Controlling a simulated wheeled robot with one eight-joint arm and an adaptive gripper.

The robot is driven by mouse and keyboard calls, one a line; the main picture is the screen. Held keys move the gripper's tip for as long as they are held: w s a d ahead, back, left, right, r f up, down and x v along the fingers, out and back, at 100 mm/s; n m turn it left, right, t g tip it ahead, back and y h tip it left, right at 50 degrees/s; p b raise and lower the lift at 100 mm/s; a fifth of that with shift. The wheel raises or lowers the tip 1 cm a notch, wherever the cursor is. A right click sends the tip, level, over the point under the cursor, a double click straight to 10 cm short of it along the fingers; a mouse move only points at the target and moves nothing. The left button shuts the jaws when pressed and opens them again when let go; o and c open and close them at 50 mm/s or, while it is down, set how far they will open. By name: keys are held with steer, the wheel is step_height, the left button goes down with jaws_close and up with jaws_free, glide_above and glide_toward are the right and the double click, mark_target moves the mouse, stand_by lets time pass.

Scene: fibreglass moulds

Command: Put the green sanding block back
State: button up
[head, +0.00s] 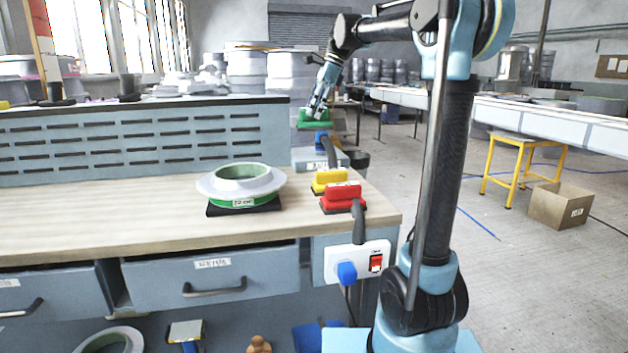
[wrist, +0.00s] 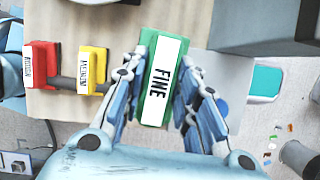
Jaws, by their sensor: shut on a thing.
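My gripper (head: 317,108) is shut on the green sanding block (head: 315,118), holding it above the far right end of the workbench. In the wrist view the green block (wrist: 158,80) sits between both fingers, its white top label reading "FINE". A yellow block (head: 328,181) and a red block (head: 342,196) stand side by side near the bench's right edge. In the wrist view the yellow block (wrist: 92,70) is left of the green one, with the red block (wrist: 40,66) farther left. What lies directly under the green block is hidden in the wrist view.
A white ring mould (head: 241,180) with a green band sits on a black pad on the workbench (head: 120,210). A slotted blue-grey panel (head: 140,140) runs along the back. A white power strip (head: 357,262) is on the bench front. Bare wood lies left of the mould.

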mark_target(324, 126)
steer(key=shift+a, duration=0.25)
steer(key=shift+n+g, duration=0.3)
steer(key=shift+n, duration=0.3)
steer(key=d+f, duration=0.1)
steer(key=f, duration=0.1)
steer(key=s+d+f, duration=0.1)
steer(key=f, duration=0.2)
steer(key=d+f, duration=0.1)
steer(key=f, duration=0.1)
steer(key=shift+s+f, duration=0.25)
steer(key=shift+a+f, duration=0.1)
steer(key=shift+f, duration=4.65)
steer(key=o, duration=1)
steer(key=shift+f, duration=0.1)
steer(key=v, duration=1.2)
